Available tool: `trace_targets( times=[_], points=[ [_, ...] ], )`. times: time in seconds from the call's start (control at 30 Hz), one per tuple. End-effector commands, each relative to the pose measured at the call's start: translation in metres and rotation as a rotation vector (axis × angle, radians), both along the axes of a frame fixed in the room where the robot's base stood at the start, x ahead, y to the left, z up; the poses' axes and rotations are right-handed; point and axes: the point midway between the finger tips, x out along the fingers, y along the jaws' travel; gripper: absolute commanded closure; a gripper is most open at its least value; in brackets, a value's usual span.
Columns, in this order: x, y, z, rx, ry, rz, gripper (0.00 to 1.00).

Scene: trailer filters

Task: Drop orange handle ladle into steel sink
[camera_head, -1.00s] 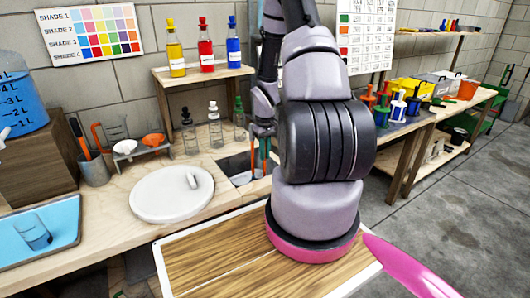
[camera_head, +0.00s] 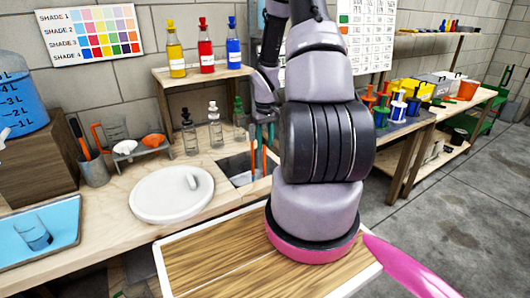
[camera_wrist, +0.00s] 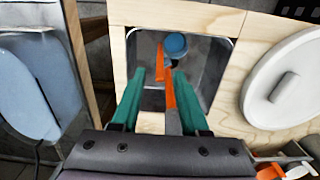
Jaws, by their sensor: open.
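The steel sink (camera_wrist: 205,88) is set into the wooden counter under my gripper; in the head view the sink (camera_head: 236,166) lies right of the round white lid. My gripper (camera_wrist: 160,76) has its teal fingers apart above the sink; it also shows in the head view (camera_head: 261,150), partly behind my arm. A long orange handle (camera_wrist: 169,93) shows between the fingers, beside the right finger, with a grey part nearer the palm. A blue round piece (camera_wrist: 175,45) shows over the sink by the orange; I cannot tell whether it joins the handle. Contact with the sink is unclear.
A round white lid (camera_head: 172,195) lies left of the sink. Clear bottles (camera_head: 214,128) stand behind it, under a small shelf (camera_head: 200,74) with coloured bottles. A grey cup (camera_head: 93,170) and a blue tray (camera_head: 45,245) are farther left.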

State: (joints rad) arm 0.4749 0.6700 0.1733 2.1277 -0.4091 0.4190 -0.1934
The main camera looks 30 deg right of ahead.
Motion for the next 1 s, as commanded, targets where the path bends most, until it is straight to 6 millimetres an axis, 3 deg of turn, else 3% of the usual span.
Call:
trace_targets(
  times=[0.1,0.3,0.57,0.67,0.77,1.0],
  points=[
    [0.001,-0.001,0.029,-0.002,-0.005,-0.001,0.55],
    [0.0,0.0,0.062,-0.001,-0.003,0.0,0.55],
    [0.0,0.001,0.077,-0.001,-0.001,0.0,0.55],
    [0.0,0.005,0.091,-0.01,-0.016,-0.01,0.55],
    [-0.002,0.016,0.124,-0.031,-0.053,-0.034,0.55],
    [-0.03,0.066,0.233,-0.052,-0.2,-0.148,0.55]
  ],
)
